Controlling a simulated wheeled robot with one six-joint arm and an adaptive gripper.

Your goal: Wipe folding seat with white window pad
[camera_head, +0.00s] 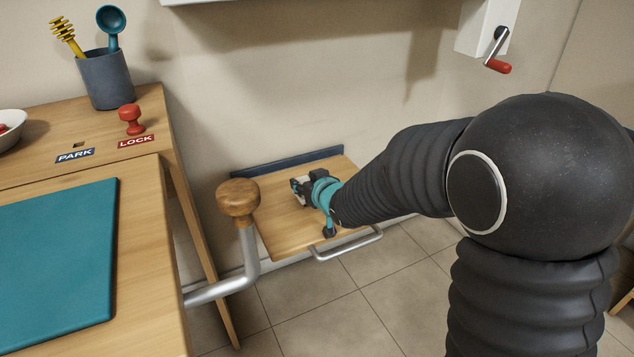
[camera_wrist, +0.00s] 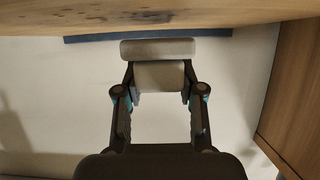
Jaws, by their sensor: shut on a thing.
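The folding seat (camera_head: 283,229) is a wooden board folded down flat against the wall, with a dark blue strip (camera_head: 290,161) along its back and a metal handle (camera_head: 345,246) at its front. My gripper (camera_head: 306,189) is over the middle of the seat in the head view, shut on the white window pad (camera_head: 298,183). The wrist view shows the pad (camera_wrist: 158,48) gripped between both fingers, beside the seat's wooden board (camera_wrist: 225,14) with dark smudges on it. I cannot tell whether the pad touches the seat.
A wooden counter (camera_head: 150,230) with a teal board (camera_head: 58,260) stands at left. A wooden knob (camera_head: 238,198) on a bent metal bar rises just left of the seat. A red knob (camera_head: 130,118) stands by the LOCK label. A red-handled crank (camera_head: 498,66) is on the wall.

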